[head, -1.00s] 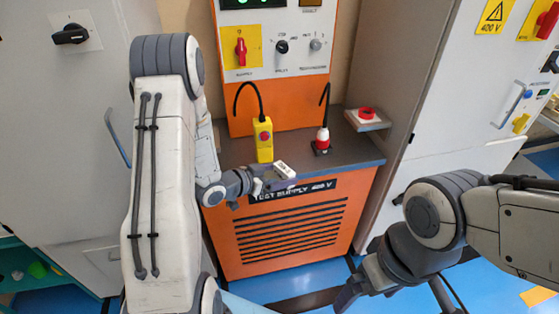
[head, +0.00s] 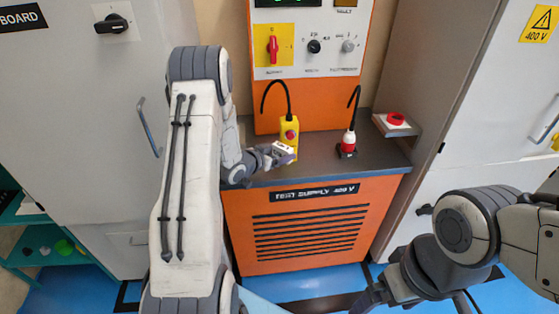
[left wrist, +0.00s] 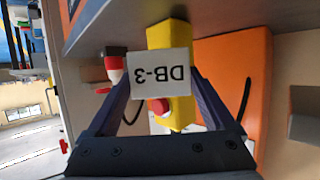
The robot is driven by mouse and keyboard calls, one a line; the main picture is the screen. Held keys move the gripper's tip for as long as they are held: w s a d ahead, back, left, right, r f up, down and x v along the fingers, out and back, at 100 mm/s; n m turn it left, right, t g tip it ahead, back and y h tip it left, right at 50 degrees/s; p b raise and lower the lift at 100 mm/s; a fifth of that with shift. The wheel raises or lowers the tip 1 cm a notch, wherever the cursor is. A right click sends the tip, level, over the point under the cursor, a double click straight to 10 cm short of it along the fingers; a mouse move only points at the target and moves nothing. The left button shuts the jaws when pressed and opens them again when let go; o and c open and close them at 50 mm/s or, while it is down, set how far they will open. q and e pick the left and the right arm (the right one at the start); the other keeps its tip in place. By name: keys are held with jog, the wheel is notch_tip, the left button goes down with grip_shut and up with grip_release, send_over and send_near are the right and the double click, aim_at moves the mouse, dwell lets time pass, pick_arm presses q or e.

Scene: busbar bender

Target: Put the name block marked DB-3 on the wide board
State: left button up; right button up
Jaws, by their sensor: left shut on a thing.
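My left gripper (head: 285,155) is shut on a small white name block (head: 281,149). In the left wrist view the block (left wrist: 160,78) reads DB-3, upside down, between the two fingers (left wrist: 170,100). It is held in front of the yellow push-button box on the orange test supply. A grey cabinet (head: 75,90) at the left carries a black label (head: 20,17) that ends in BOARD; the rest of the label is cut off, so I cannot tell whether this is the wide board. My right gripper (head: 368,300) is low at the bottom edge, its jaws unclear.
The orange test supply (head: 300,225) stands ahead with a dark worktop (head: 380,155). On it are the yellow box (head: 289,132) and a red-white plug (head: 348,142). A red button (head: 396,118) sits on a side shelf. A teal shelf (head: 45,255) is at lower left. Blue floor lies in front.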

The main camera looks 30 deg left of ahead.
aim_at(279, 171)
pick_arm(q)
jog(key=shift+w+a+f, duration=0.1)
jog(key=shift+a+f, duration=0.1)
jog(key=shift+f, duration=1.95)
jog(key=shift+f, duration=0.2)
jog(key=o, duration=1.1)
jog(key=shift+r, duration=0.1)
